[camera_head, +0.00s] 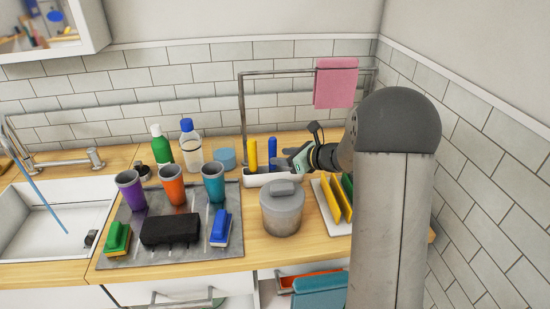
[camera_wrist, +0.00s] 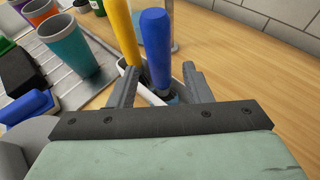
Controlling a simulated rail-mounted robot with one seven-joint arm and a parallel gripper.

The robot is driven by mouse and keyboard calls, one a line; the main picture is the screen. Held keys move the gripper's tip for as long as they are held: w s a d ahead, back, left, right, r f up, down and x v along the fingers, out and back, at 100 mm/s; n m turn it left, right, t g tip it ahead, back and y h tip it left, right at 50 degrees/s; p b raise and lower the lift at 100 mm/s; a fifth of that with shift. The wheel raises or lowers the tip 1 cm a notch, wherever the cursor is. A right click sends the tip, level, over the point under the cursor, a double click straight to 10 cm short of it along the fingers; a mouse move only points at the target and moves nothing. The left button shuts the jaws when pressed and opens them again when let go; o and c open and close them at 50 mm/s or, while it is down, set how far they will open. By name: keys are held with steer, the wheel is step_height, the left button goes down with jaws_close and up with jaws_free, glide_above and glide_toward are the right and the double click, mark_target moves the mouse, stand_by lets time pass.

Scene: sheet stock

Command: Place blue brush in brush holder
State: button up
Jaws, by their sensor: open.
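The blue brush (camera_head: 272,150) stands upright, handle up, in the white brush holder (camera_head: 262,180) at the back of the counter. In the wrist view the blue handle (camera_wrist: 157,45) rises between my open fingers, its lower end inside the holder (camera_wrist: 148,92). My gripper (camera_head: 287,163) is open just right of the blue handle; its spread fingers show in the wrist view (camera_wrist: 159,75). I cannot tell whether either finger touches the handle. A yellow-handled brush (camera_head: 253,154) stands in the same holder, left of the blue one. The brush heads are mostly hidden.
A lidded grey pot (camera_head: 282,208) stands in front of the holder. A rack with yellow and green boards (camera_head: 337,199) is to the right, partly behind my arm. A metal tray (camera_head: 190,249) with cups and sponges is left. A rail with a pink cloth (camera_head: 336,83) hangs behind.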

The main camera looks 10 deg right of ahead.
steer(key=v, duration=0.7)
steer(key=shift+s+d+r+b, duration=0.15)
steer(key=shift+s+d+b, duration=0.1)
steer(key=shift+b, duration=0.15)
